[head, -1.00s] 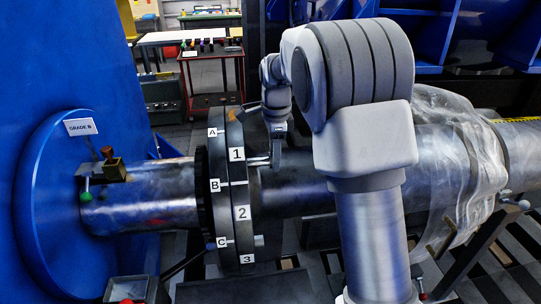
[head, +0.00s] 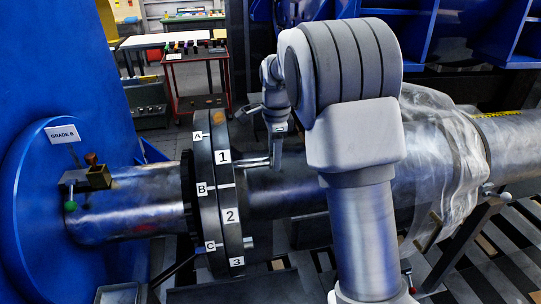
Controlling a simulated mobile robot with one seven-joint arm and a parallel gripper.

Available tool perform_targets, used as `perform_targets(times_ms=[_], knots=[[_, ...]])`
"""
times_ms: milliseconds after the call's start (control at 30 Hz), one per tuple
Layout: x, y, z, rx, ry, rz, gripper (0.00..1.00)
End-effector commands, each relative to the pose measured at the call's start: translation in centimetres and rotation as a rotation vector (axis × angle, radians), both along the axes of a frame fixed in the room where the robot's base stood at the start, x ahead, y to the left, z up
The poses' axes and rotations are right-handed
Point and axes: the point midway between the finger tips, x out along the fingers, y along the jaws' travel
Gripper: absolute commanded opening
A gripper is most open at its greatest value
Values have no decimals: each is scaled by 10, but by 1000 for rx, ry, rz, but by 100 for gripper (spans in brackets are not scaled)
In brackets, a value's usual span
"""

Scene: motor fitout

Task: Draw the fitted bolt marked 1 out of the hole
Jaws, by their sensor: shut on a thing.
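The bolt marked 1 (head: 252,163) is a bright silver rod. It sticks out to the right from the dark flange (head: 215,124), beside the white label 1 (head: 222,156). My gripper (head: 274,163) is shut on its outer, right-hand part. The bolt lies roughly level, in line with the shaft. Whether its left end is still inside the hole is not clear, as the flange rim is in the way. My fingers are small in the head view and partly hidden by my own wrist.
Labels 2 (head: 230,215) and 3 (head: 237,262) run down the flange, with a short bolt end (head: 248,242) near 3. The large shaft (head: 285,190) passes behind my gripper. Clear plastic wrap (head: 440,150) covers it at right. A red trolley (head: 198,85) stands behind.

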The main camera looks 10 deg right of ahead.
Motion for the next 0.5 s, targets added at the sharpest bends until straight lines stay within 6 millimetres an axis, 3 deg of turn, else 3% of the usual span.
perform_targets(times_ms=[500], knots=[[1,-19,2,1,-3,-2,0]])
